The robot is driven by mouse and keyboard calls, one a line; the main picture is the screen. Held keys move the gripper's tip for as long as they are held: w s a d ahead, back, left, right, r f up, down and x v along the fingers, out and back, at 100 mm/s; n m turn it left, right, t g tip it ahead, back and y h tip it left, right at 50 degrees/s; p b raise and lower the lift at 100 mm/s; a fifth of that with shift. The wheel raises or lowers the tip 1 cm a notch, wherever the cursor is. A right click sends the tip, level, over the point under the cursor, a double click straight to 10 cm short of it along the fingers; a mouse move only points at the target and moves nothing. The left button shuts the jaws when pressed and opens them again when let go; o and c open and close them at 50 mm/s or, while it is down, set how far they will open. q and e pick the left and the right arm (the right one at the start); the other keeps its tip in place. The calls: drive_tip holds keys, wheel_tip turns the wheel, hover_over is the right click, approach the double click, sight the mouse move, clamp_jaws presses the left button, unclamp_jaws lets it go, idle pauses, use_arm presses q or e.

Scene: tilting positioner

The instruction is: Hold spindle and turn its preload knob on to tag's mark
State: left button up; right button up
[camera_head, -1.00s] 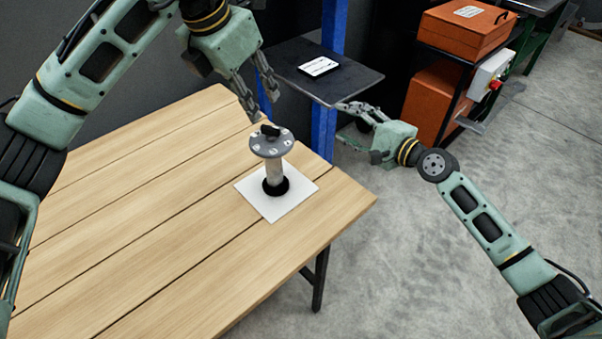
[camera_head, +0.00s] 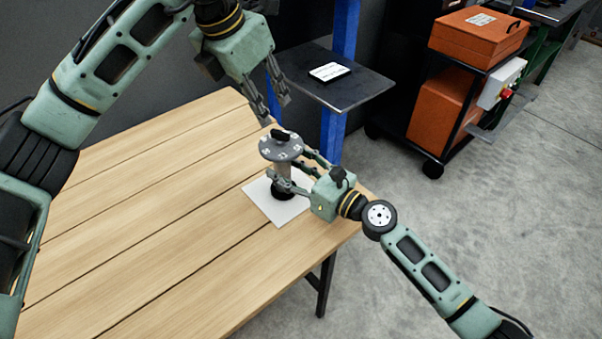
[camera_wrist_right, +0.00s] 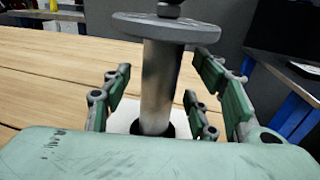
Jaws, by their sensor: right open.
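The spindle (camera_head: 283,171) stands upright on a white square plate (camera_head: 282,210) on the wooden table; its metal shaft also shows in the right wrist view (camera_wrist_right: 158,85). A grey disc with light marks (camera_head: 281,148) tops it, with a black knob (camera_head: 284,134) above. The tag (camera_head: 329,72), a white label with dark print too small to read, lies on the dark shelf. My right gripper (camera_head: 290,170) is open, its fingers on both sides of the shaft below the disc, with gaps visible in the wrist view. My left gripper (camera_head: 277,112) hangs above and behind the knob, its fingers apart and empty.
The wooden table (camera_head: 160,220) is clear to the left of the plate. The dark shelf (camera_head: 350,88) on a blue post (camera_head: 345,30) stands just behind the table. An orange case (camera_head: 478,35) sits on a cart at the right.

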drive_tip(key=shift+x, duration=0.8)
drive_tip(key=shift+c, duration=0.4)
clamp_jaws()
